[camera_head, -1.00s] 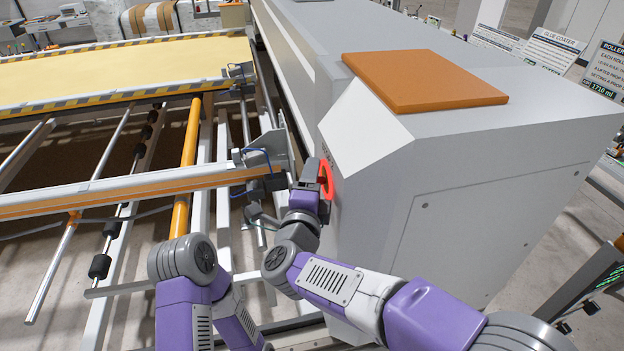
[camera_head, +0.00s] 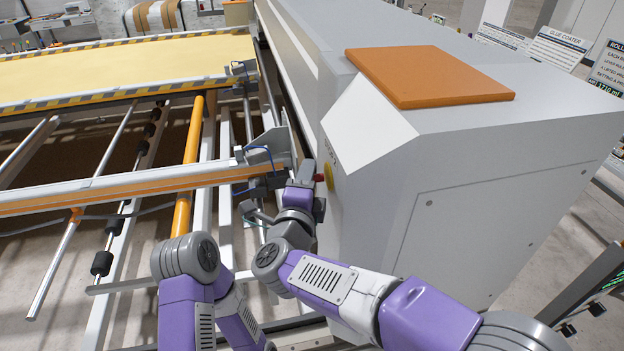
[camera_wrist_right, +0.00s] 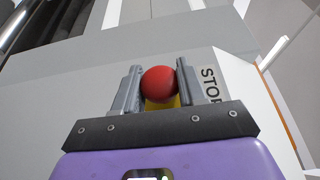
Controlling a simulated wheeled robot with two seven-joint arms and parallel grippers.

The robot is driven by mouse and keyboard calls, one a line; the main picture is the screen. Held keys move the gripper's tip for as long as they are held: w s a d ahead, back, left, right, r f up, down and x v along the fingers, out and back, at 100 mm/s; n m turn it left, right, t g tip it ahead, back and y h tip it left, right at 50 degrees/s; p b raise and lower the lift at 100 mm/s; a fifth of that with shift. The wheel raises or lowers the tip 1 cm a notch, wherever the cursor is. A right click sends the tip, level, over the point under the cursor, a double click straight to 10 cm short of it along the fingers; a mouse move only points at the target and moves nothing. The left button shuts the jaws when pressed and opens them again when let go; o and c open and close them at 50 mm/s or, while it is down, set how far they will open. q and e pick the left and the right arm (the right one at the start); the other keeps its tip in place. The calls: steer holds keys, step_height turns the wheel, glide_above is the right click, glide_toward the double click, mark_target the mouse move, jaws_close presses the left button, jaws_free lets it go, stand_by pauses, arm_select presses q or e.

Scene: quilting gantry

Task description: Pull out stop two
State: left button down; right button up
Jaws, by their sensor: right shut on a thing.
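The stop is a round red knob (camera_wrist_right: 159,84) with a yellow part (camera_wrist_right: 161,104) behind it, on the grey machine's side wall. My right gripper (camera_wrist_right: 158,86) has its two fingers on either side of the knob, closed on it. In the head view a small red bit of the knob (camera_head: 319,178) and the yellow disc (camera_head: 328,176) show beside my right gripper (camera_head: 308,172). A label reading "STO…" (camera_wrist_right: 209,85) is next to the knob, partly hidden. My left arm shows at the lower left; its gripper is out of view.
The grey machine housing (camera_head: 480,160) with an orange pad (camera_head: 430,75) on top fills the right. An orange-edged rail (camera_head: 130,188) and an orange roller (camera_head: 190,145) lie to the left of my right gripper. A yellow quilting bed (camera_head: 120,68) is behind.

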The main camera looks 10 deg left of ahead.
steer(key=o, duration=1.1)
steer(key=shift+s+a, duration=0.1)
steer(key=shift+a, duration=0.2)
steer(key=shift+s, duration=0.1)
steer(key=s+b, duration=0.1)
steer(key=s, duration=0.6)
steer(key=shift+s, duration=0.25)
